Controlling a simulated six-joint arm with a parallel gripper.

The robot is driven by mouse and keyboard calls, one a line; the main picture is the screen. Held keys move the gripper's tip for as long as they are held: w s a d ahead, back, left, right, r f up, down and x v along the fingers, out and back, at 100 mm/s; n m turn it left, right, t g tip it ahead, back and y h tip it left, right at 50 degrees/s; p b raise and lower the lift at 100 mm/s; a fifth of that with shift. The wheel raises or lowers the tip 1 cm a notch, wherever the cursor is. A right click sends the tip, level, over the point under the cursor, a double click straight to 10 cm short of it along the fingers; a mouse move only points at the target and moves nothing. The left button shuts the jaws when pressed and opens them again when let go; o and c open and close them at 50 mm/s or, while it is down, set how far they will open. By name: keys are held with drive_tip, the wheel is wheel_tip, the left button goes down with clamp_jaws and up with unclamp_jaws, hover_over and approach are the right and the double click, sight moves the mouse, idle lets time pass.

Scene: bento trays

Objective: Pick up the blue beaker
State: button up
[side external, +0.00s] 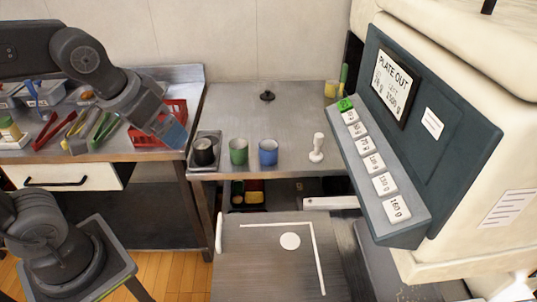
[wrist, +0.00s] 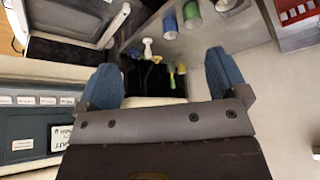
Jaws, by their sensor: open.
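The blue beaker (side external: 268,153) stands upright on the metal table near its front edge. It also shows near the top of the wrist view (wrist: 170,23). My gripper (side external: 173,133) is left of the beaker, above the right end of the left bench, beside the red basket. In the wrist view my gripper (wrist: 164,80) has its two blue fingers wide apart with nothing between them. The beaker is beyond the fingers and not touched.
A green beaker (side external: 238,152) stands just left of the blue one. A dark cup (side external: 203,152) sits in a small tray left of that. A white pestle-like object (side external: 317,148) stands to the right. The red basket (side external: 174,112) is by my gripper. Table space behind the beakers is mostly clear.

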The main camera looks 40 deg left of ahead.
drive_tip(key=w+n+g, duration=0.1)
drive_tip(key=w+n, duration=0.1)
drive_tip(key=w, duration=0.8)
drive_tip(key=n+g+y, duration=0.1)
drive_tip(key=n+y, duration=0.1)
drive_tip(key=n, duration=0.3)
hover_over(269, 148)
drive_tip(key=s+d, duration=0.3)
drive_tip(key=s, duration=0.1)
drive_tip(key=f, duration=2.2)
drive_tip(key=shift+w+a, duration=0.2)
drive_tip(key=shift+w, duration=0.05)
drive_tip(key=shift+x, duration=2.85)
drive_tip(key=shift+w+a+r, duration=0.1)
drive_tip(key=shift+w, duration=0.05)
drive_tip(key=shift+c, duration=0.2)
drive_tip(key=c, duration=0.9)
drive_tip(key=shift+c, duration=0.2)
